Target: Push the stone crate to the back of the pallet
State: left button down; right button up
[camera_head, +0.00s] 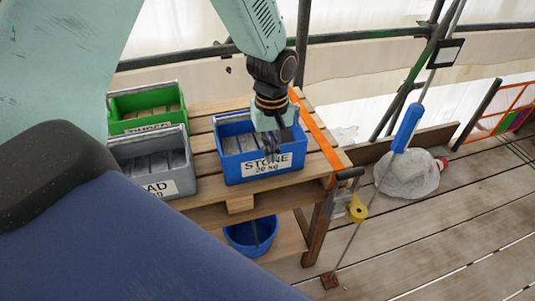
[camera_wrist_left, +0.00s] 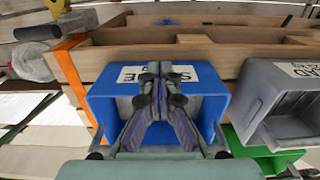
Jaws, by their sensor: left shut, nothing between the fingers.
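The blue stone crate (camera_head: 234,170), labelled "STONE 20 kg", stands upright near the front edge of the wooden pallet (camera_head: 205,141). Grey stone shows inside it. My left gripper (camera_head: 272,158) reaches down over the crate with its fingers closed and empty, in front of its label. In the left wrist view the closed fingers (camera_wrist_left: 152,75) overlap the label of the blue crate (camera_wrist_left: 215,85); whether they touch the crate I cannot tell. My right gripper is not in view.
A grey crate (camera_head: 180,155) stands left of the blue one, with a green crate (camera_head: 120,103) behind it. An orange strap (camera_head: 318,132) runs along the pallet's right side. A blue bucket (camera_head: 250,236) sits below. A wrapped bundle (camera_head: 408,178) lies on the planks at right.

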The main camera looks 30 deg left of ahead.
pick_arm(q)
jog(key=f, duration=0.3)
jog(key=w+a+f, duration=0.1)
jog(key=f, duration=0.2)
jog(key=w+a+f+p, duration=0.1)
jog(key=f, duration=0.2)
jog(key=shift+w+f, duration=0.1)
jog(key=shift+f, duration=0.25)
jog(key=shift+w+a+f, duration=0.1)
jog(key=shift+w+a, duration=0.15)
jog(key=shift+a, duration=0.3)
jog(key=shift+d, duration=0.2)
jog(key=shift+w, duration=0.1)
